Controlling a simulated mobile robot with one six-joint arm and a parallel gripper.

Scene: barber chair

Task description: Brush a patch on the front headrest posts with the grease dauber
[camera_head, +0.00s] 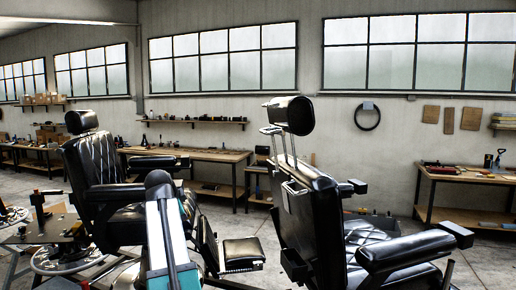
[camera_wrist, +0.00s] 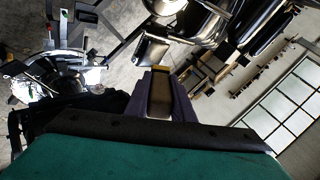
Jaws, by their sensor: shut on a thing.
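The front barber chair (camera_head: 312,210), black and seen from behind, stands right of centre in the head view. Its black headrest (camera_head: 296,115) sits tilted on two thin metal headrest posts (camera_head: 287,148) that rise from the top of the backrest. The posts are bare to view; no grease patch can be made out on them. In the wrist view my gripper (camera_wrist: 160,84) is shut on the grease dauber (camera_wrist: 160,99), seen as a brown bar with a yellowish end between the dark purple fingers. Its brush end cannot be made out. The gripper itself does not show clearly in the head view.
A second black chair (camera_head: 97,185) stands at left, with a footrest (camera_head: 243,252) between the chairs. A metal work table (camera_head: 62,226) is at far left. Wooden benches (camera_head: 225,157) line the back wall. Air around the headrest posts is clear.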

